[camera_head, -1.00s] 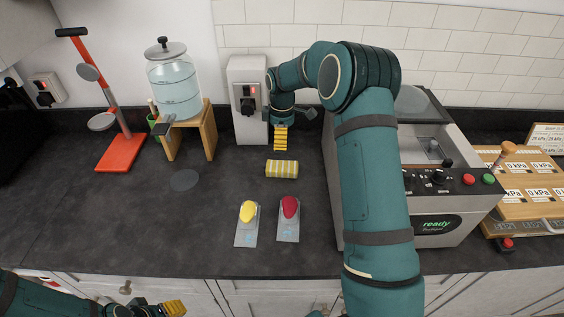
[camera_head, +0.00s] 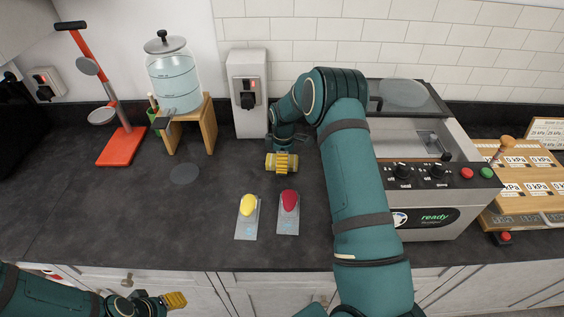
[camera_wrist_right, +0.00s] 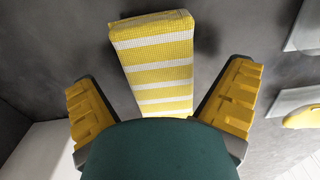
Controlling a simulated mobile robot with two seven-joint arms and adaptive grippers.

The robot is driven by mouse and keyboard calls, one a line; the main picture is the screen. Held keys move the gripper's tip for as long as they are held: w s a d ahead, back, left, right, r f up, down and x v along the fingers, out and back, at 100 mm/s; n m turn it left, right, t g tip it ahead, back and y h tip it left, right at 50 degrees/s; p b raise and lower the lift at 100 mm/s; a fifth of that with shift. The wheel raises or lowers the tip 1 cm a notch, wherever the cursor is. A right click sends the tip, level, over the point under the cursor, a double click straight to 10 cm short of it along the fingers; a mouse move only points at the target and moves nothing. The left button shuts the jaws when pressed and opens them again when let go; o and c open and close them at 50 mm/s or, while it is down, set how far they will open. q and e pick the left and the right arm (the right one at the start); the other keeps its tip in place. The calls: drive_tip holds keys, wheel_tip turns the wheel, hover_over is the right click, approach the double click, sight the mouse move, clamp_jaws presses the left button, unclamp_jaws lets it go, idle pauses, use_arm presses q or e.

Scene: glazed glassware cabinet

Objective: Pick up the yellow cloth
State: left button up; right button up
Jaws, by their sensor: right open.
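The yellow cloth (camera_wrist_right: 158,62), folded with white stripes, lies on the dark counter. In the head view the cloth (camera_head: 271,163) is partly covered by my right gripper (camera_head: 282,163). In the right wrist view the right gripper (camera_wrist_right: 160,100) is open, with one yellow finger on each side of the cloth's near end and gaps between. I cannot tell how high the fingers are above the counter. My left gripper (camera_head: 175,301) is at the bottom left, in front of the counter; its jaw state is not clear.
A yellow-button pad (camera_head: 246,216) and a red-button pad (camera_head: 288,212) sit in front of the cloth. A grey machine (camera_head: 420,185) stands to the right, a socket box (camera_head: 247,95) behind. A wooden stand (camera_head: 208,135) bears a water jar (camera_head: 174,80). The counter's left front is clear.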

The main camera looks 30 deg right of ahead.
drive_tip(key=shift+f, duration=0.2)
drive_tip(key=c, duration=1.2)
drive_tip(key=shift+c, duration=0.2)
wheel_tip(320, 180, up, 10)
drive_tip(key=shift+r, duration=0.1)
